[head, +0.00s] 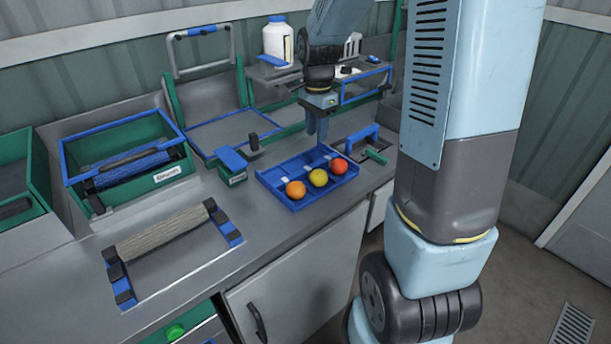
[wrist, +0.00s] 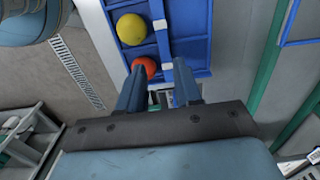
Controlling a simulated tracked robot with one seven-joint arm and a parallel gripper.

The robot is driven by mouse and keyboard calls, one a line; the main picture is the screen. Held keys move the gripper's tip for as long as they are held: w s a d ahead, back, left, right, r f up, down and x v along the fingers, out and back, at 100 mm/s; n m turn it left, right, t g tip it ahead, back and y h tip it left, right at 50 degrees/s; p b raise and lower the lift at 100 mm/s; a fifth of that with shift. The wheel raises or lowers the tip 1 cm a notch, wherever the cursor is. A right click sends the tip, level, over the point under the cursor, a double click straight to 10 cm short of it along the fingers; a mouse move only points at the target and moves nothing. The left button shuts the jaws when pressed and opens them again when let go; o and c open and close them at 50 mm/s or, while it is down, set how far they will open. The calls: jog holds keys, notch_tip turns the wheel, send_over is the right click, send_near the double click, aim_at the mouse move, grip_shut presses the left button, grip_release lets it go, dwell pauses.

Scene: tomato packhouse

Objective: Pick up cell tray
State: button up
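The cell tray (head: 265,185) is a blue, divided tray on the grey worktop. It holds an orange tomato (head: 296,189), a yellow one (head: 319,177) and a red one (head: 339,166) in its near row. My gripper (head: 317,142) points down at the tray's far edge. In the wrist view my gripper (wrist: 160,72) is open, its two fingers apart on either side of the tray's middle divider line. The blue tray (wrist: 190,30) fills the upper middle there, with the red tomato (wrist: 145,67) close to the left fingertip. Whether the fingers touch the tray cannot be told.
A small blue-lidded green box (head: 232,165) stands left of the tray. A green bin (head: 125,150) and a roller frame (head: 165,235) are further left. A white bottle (head: 277,38) stands behind.

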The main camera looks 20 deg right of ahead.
aim_at(315, 165)
notch_tip(315, 165, down, 11)
jog(key=shift+w+f, duration=0.1)
jog(key=shift+w, duration=0.05)
dwell(0.5)
grip_shut()
dwell(0.4)
